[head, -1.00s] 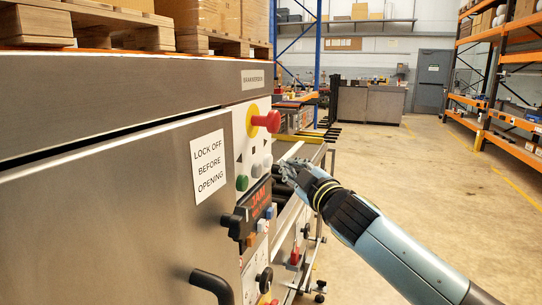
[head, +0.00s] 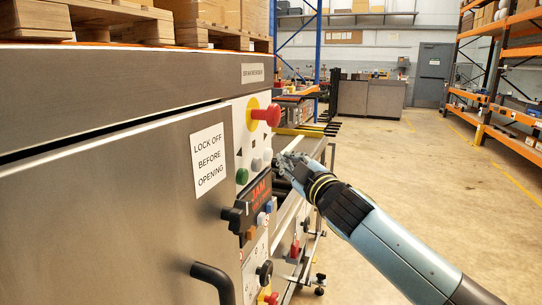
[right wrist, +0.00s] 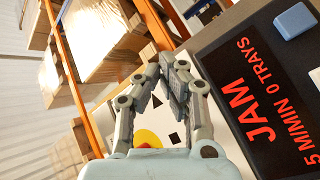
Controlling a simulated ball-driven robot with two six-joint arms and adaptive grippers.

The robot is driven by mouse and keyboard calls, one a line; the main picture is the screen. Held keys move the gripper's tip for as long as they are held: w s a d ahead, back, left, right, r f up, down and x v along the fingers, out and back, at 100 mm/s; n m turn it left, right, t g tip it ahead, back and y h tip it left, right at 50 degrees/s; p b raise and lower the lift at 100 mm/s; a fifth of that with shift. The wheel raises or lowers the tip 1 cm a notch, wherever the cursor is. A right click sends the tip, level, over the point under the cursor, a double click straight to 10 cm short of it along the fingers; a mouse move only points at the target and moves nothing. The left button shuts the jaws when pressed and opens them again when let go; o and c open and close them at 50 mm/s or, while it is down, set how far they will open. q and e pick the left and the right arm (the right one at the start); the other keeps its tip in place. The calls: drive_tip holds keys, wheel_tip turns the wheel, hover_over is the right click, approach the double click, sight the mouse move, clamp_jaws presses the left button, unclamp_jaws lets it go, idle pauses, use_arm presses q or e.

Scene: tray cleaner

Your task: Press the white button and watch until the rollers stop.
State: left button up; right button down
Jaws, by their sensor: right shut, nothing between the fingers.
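A small white button (head: 261,219) sits between a blue button (head: 268,206) and an orange button (head: 250,232) below the dark display (head: 258,192) on the machine's panel. In the right wrist view, the display (right wrist: 262,95) reads JAM, with 5 M/MIN and 0 TRAYS. The blue button (right wrist: 295,20) shows there, and a pale button is cut off at the right edge. My right gripper (head: 282,163) is shut and empty, beside the panel and above the white button. Its closed fingers (right wrist: 172,76) show in the wrist view; contact cannot be told. The rollers are mostly hidden behind my gripper.
A red stop knob (head: 267,115) on a yellow base sticks out above the display. A green button (head: 242,176) and two pale ones sit below it. A black door handle (head: 213,282) projects at the front. The floor (head: 400,165) at right is clear.

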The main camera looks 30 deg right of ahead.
idle(0.6)
drive_tip(key=shift+w+a, duration=0.3)
drive_tip(key=shift+w, duration=0.05)
